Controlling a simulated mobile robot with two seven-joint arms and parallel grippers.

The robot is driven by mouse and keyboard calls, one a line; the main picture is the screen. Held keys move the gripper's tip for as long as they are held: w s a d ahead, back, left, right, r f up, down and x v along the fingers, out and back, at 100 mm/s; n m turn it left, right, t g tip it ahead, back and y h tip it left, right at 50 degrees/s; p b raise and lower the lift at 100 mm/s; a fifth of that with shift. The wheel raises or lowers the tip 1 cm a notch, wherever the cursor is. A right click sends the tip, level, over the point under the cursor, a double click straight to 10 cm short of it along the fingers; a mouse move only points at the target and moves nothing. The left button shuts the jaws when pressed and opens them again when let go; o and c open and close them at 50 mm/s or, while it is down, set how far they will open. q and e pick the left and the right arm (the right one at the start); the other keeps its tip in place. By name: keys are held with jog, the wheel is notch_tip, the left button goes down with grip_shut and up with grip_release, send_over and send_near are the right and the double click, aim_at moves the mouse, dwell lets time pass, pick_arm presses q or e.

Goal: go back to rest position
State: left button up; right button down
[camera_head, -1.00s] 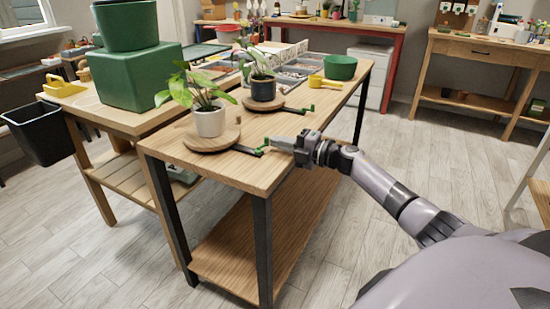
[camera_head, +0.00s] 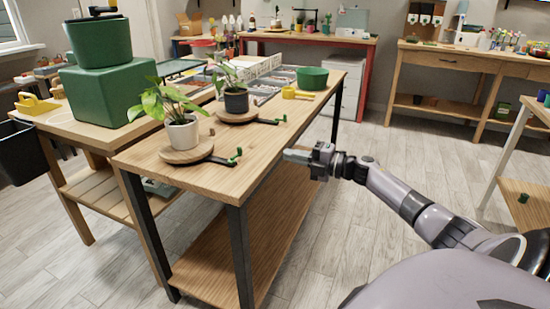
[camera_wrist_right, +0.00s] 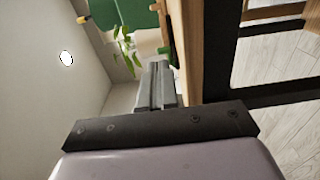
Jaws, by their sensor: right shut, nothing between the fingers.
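My right gripper (camera_head: 297,155) is shut and empty. It is beside the right edge of the wooden table (camera_head: 268,150), out over the floor side and apart from the nearer green-tipped lever. In the right wrist view the shut fingers (camera_wrist_right: 154,75) point along the table edge (camera_wrist_right: 190,60). My left gripper is not in view.
A plant in a white pot (camera_head: 183,134) stands on a round wooden turntable (camera_head: 186,156) with a green-tipped lever (camera_head: 236,156). A plant in a dark pot (camera_head: 236,101) stands behind. A green bowl (camera_head: 311,78) and yellow scoop (camera_head: 290,93) are farther back. The floor right of the table is open.

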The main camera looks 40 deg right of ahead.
jog(key=shift+s+d, duration=0.6)
jog(key=shift+d, duration=0.1)
jog(key=shift+f, duration=0.1)
jog(key=s+a+f+m+g+h, duration=0.1)
jog(key=s+a+f+m+h, duration=0.1)
jog(key=s+a+f+m, duration=0.45)
jog(key=s+a+f+m+g+h, duration=0.15)
jog(key=a+f+m, duration=0.25)
jog(key=a+f, duration=0.55)
jog(key=s+a+f+m+h, duration=0.2)
jog(key=s+a+f+m, duration=0.35)
jog(key=a, duration=0.55)
jog(key=s+a+f+m+g+y, duration=0.1)
jog(key=s+a+m+g, duration=0.3)
jog(key=s+a, duration=0.5)
notch_tip(320, 180, up, 13)
jog(key=d+p, duration=0.2)
jog(key=p, duration=1.3)
jog(key=shift+s+p, duration=0.3)
jog(key=shift+s, duration=0.15)
